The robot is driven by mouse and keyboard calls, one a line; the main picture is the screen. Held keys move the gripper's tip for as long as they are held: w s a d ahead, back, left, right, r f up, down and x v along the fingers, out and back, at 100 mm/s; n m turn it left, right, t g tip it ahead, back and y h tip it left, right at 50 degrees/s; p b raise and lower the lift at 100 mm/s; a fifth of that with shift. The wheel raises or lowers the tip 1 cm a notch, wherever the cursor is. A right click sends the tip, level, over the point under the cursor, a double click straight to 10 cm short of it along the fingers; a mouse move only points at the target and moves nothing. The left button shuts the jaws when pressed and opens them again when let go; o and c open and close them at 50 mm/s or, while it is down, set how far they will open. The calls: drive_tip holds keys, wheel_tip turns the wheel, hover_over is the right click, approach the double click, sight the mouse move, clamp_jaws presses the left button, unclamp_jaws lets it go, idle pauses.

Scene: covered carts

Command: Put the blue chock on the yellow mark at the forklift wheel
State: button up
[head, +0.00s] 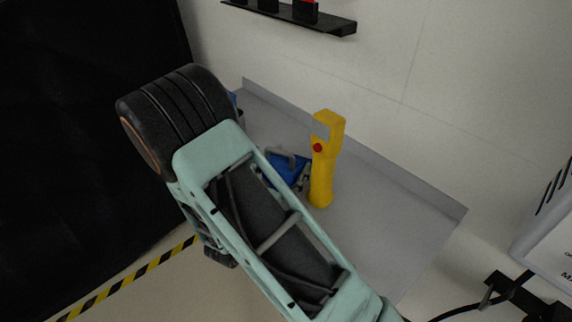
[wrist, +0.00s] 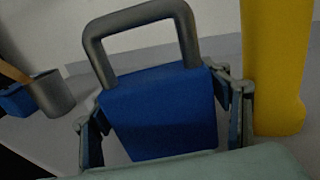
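The blue chock (head: 287,170) with a grey loop handle stands on a grey bench beside a yellow handheld device. In the wrist view the chock (wrist: 160,112) fills the middle, handle up. The fingers of my gripper (wrist: 165,115) are at its left and right sides, very close to it; I cannot tell whether they press on it. In the head view my arm hides most of my gripper.
The yellow device (head: 323,160) with a red button stands close right of the chock. The bench (head: 390,220) is clear to the right. A grey cup (wrist: 52,92) and a blue item (wrist: 16,101) stand left. A dark shelf (head: 290,16) hangs above; a black cover (head: 70,150) is left.

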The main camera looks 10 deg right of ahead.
drive_tip(key=shift+o, duration=0.8)
